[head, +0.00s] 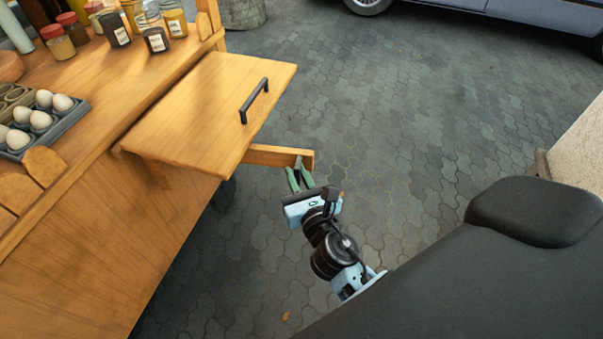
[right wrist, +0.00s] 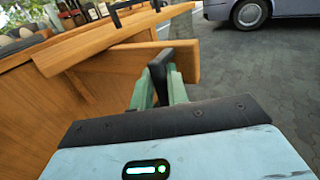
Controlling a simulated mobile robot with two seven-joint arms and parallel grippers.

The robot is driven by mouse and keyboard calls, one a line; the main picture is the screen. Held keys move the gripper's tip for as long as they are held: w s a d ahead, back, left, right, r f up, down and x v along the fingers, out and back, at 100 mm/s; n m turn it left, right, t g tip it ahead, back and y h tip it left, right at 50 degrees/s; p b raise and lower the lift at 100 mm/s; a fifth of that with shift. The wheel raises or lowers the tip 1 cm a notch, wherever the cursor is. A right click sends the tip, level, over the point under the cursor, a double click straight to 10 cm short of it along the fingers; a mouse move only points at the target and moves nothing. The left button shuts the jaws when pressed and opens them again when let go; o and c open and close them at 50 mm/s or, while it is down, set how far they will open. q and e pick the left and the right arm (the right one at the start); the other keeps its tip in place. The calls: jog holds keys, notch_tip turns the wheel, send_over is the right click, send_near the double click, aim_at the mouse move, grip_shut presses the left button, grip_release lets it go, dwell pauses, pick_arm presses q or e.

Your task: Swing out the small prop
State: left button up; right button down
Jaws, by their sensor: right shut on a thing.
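The small prop (head: 282,156) is a wooden bar under the fold-out leaf (head: 205,105); its outer end sticks out past the leaf's edge. In the right wrist view the prop (right wrist: 110,74) shows below the leaf (right wrist: 105,49), with a dark tab (right wrist: 182,53) at its outer end. My right gripper (head: 299,176) has its green fingers closed at that end, on the tab; the wrist view shows the fingers (right wrist: 161,88) on either side of it. The leaf stands out from the wooden cart, roughly level. I cannot tell whether it touches the prop. My left gripper is not in view.
The leaf carries a dark bar handle (head: 254,100). Jars (head: 157,40) and an egg tray (head: 78,113) stand on the cart top (head: 115,98). Open paving (head: 400,120) lies right of the leaf. A parked car (head: 500,10) is at the back.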

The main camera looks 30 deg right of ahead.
jog(key=shift+a, duration=0.35)
jog(key=c, duration=1.4)
grip_release()
jog(key=shift+c, duration=0.2)
jog(key=shift+d, duration=0.15)
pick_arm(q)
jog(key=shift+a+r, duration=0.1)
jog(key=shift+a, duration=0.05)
pick_arm(e)
jog(key=shift+s, duration=0.15)
